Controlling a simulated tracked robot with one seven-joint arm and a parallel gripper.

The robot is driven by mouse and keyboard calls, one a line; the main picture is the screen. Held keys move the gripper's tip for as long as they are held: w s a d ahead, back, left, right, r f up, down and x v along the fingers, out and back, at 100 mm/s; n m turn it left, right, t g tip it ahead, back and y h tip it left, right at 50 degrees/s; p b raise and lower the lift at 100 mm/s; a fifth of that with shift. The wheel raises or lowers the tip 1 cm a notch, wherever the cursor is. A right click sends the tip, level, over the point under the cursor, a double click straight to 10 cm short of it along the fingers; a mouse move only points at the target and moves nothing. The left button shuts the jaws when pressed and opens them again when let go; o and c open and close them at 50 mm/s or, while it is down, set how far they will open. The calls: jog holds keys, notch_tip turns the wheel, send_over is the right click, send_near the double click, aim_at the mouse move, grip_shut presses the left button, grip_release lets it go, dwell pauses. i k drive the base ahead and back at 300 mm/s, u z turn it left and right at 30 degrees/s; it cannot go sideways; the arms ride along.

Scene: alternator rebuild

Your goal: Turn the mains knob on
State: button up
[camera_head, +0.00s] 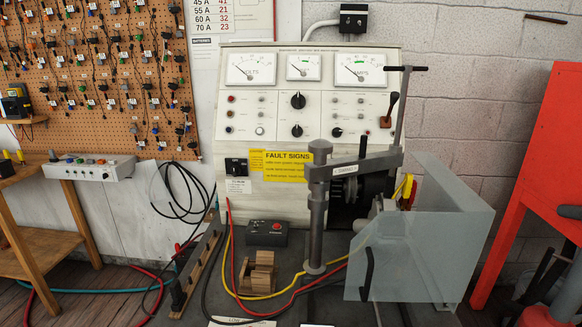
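The test bench (225,105) stands against the wall, with a pale front panel and three dial meters. No knob is legibly marked as mains, so I cannot tell for certain which one it is. A black square switch with a knob (236,167) sits low on the left of the panel, above a small white label. The knob positions are too small to read. My gripper is not in view.
A grey clamp post and arm (316,215) and a clear guard (430,255) stand before the bench's right half. A black box with a red button (267,233), a wooden block (258,272) and loose cables lie in front. A red frame (540,150) stands at right.

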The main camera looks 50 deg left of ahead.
aim_at(235, 170)
jog(key=u, duration=0.1)
jog(key=k, duration=1.6)
jog(key=u, duration=1.2)
jog(key=i, duration=1.45)
jog(key=u, duration=0.25)
